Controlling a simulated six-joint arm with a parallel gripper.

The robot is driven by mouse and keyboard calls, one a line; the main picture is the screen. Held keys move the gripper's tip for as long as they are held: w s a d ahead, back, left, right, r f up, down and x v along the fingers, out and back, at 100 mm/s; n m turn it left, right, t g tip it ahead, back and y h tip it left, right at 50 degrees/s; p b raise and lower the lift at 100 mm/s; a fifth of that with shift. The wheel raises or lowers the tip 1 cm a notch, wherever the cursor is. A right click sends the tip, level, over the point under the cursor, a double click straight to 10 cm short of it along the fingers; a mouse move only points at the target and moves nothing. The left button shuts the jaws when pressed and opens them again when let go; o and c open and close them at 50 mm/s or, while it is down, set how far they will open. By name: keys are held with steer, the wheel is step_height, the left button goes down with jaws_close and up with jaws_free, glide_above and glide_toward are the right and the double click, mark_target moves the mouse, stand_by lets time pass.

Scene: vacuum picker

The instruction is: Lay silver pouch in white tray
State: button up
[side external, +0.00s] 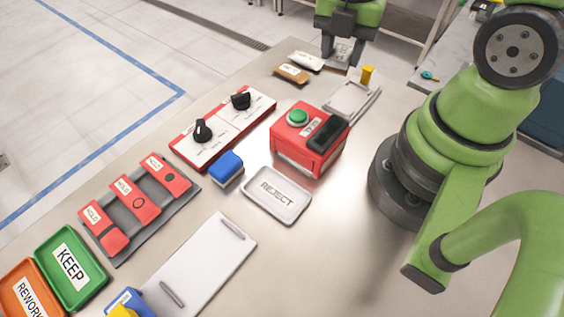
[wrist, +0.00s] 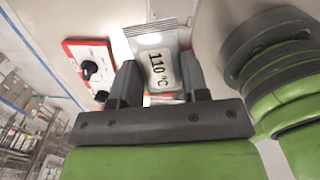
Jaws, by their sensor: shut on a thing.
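The silver pouch (wrist: 163,43), with a label reading 110 °C, is between the two dark fingers of my gripper (wrist: 160,75) in the wrist view. In the side view my gripper (side external: 343,50) is at the top, shut on the pouch (side external: 343,53), which shows small between the fingers. The white tray (side external: 249,195), marked REJECT, lies on the table near the middle of the side view. It looks empty, and my gripper is well behind it. Whether the pouch touches the table is unclear.
A red box (side external: 290,148) with a green button stands between my gripper and the tray. A pale plate (side external: 365,108) with a yellow piece is nearby. A brown packet (side external: 291,73) and white packet (side external: 306,61) lie left of my gripper. A blue block (side external: 227,166) is beside the tray.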

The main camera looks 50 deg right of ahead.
mark_target(276, 194)
steer(key=a+n, duration=0.2)
steer(key=a, duration=0.2)
steer(key=a+n, duration=0.3)
steer(key=a, duration=0.1)
steer(key=w+a+n, duration=0.1)
steer(key=a+n, duration=0.2)
steer(key=a, duration=0.1)
steer(key=shift+a, duration=0.15)
steer(key=s+a+n, duration=0.4)
steer(key=a+n, duration=0.3)
steer(key=a, duration=0.3)
steer(key=f, duration=1)
steer(key=shift+s+f, duration=0.1)
steer(key=shift+s, duration=0.1)
steer(key=shift+f, duration=0.15)
steer(key=shift+f, duration=0.5)
steer(key=o, duration=0.8)
steer(key=shift+c, duration=0.2)
steer(key=shift+o, duration=0.7)
steer(key=shift+r, duration=0.35)
step_height(276, 194, up, 13)
